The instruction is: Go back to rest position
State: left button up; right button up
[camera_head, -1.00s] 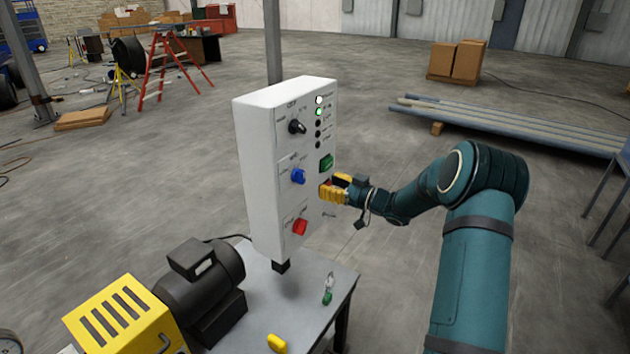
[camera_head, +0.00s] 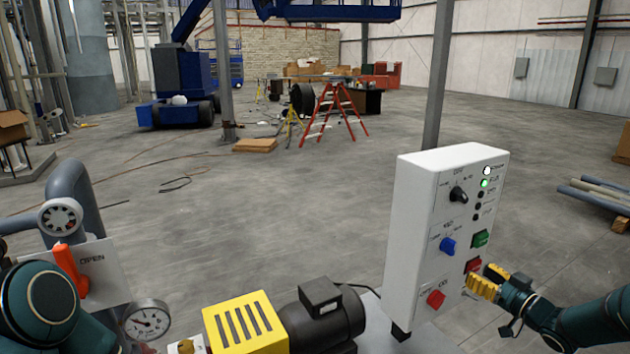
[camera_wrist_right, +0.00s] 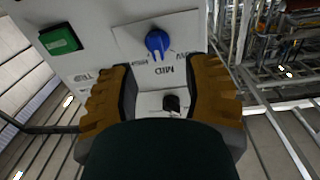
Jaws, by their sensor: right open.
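The white control panel (camera_head: 415,230) stands upright at the right of the head view. It carries a black selector (camera_head: 458,194), a blue knob (camera_head: 448,246), a red knob (camera_head: 435,299), a green button (camera_head: 481,238) and a red button (camera_head: 473,265). My right gripper (camera_head: 484,282), with yellow fingers, is beside the panel's front near the red button. In the right wrist view its fingers (camera_wrist_right: 165,85) are apart with nothing held; the panel appears upside down, with the blue knob (camera_wrist_right: 157,42) and green button (camera_wrist_right: 60,40). My left arm shows at the lower left; its gripper is out of view.
A black motor (camera_head: 325,310) with a yellow guard (camera_head: 245,322) is left of the panel. A pipe with an orange valve handle (camera_head: 70,270) and a gauge (camera_head: 147,320) is at the lower left. Open floor lies behind, with a red ladder (camera_head: 335,115) farther off.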

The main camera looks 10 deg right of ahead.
jog(key=s+a+f+m+g+h+b, duration=0.15)
jog(key=a+f+m+g+b, duration=0.3)
jog(key=a+f, duration=1.55)
jog(key=s+a+f+g+b, duration=0.1)
jog(key=s+a+f+g, duration=0.2)
jog(key=s+a+f, duration=0.2)
jog(key=s+a+f+g+b, duration=0.1)
jog(key=s+a+f+g, duration=0.3)
jog(key=s, duration=0.6)
jog(key=s+a+f+g+b, duration=0.1)
jog(key=s+a+f+g, duration=0.2)
jog(key=s+a+f, duration=0.3)
jog(key=shift+s+a+m+h, duration=0.35)
jog(key=shift+s+a, duration=0.25)
jog(key=shift+s, duration=0.55)
jog(key=shift+w+f, duration=0.1)
